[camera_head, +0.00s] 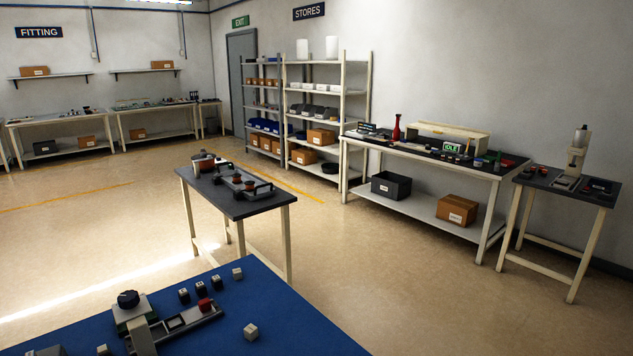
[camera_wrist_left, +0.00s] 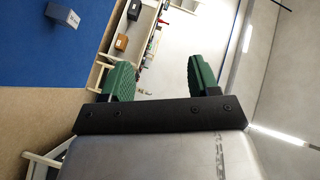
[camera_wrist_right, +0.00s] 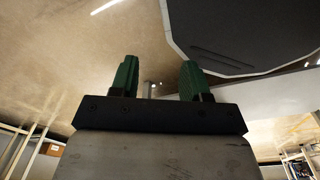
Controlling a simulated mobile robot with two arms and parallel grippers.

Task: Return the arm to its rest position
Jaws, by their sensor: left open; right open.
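My left gripper (camera_wrist_left: 158,82) shows in the left wrist view with its two green fingers wide apart and nothing between them. The blue table top (camera_wrist_left: 40,50) with a small grey block (camera_wrist_left: 64,14) lies off to its left. My right gripper (camera_wrist_right: 157,80) shows in the right wrist view, open and empty, with bare floor beyond it. A dark panel with a pale edge (camera_wrist_right: 250,30) is at the upper right there; I cannot tell what it is. Neither arm shows in the head view.
In the head view, the blue table (camera_head: 290,320) holds a black-knobbed device (camera_head: 128,300), a tray with a red block (camera_head: 205,304) and several pale cubes (camera_head: 250,331). A small dark-topped table (camera_head: 240,208) stands beyond. Open floor (camera_head: 400,260) lies to the right.

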